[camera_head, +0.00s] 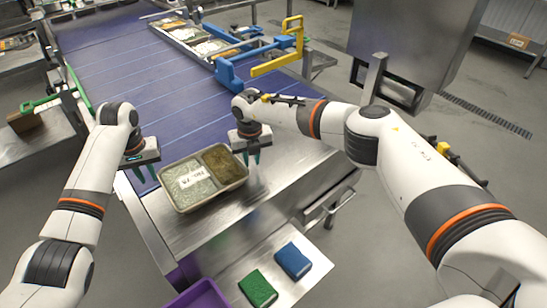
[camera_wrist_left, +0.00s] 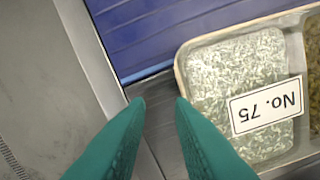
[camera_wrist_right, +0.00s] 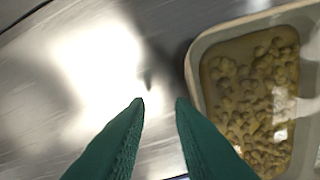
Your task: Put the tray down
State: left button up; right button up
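The tray (camera_head: 192,207) is a shallow two-compartment tray on the steel surface at the end of the belt. Its left compartment holds pale rice under a "No. 75" label, and its right one holds a brown-green food. My left gripper (camera_head: 143,172) is open beside the tray's left end; in the left wrist view its teal fingers (camera_wrist_left: 160,105) are apart with nothing between them. My right gripper (camera_head: 251,172) is at the tray's right end; in the right wrist view its fingers (camera_wrist_right: 160,105) are apart and empty, with the tray rim (camera_wrist_right: 192,85) to their right.
The blue conveyor belt (camera_head: 120,60) runs away behind the tray. Other filled trays (camera_head: 185,34) stand at its far end near blue and yellow brackets (camera_head: 280,50). A green block (camera_head: 258,288), a blue block (camera_head: 293,260) and a purple bin (camera_head: 200,296) are in front.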

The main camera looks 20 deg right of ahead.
pick_arm(q)
notch_tip(320, 180, up, 8)
jog(key=shift+s+r, duration=0.15)
jog(key=shift+s, duration=0.15)
pick_arm(e)
notch_tip(320, 180, up, 12)
jog(key=shift+s, duration=0.45)
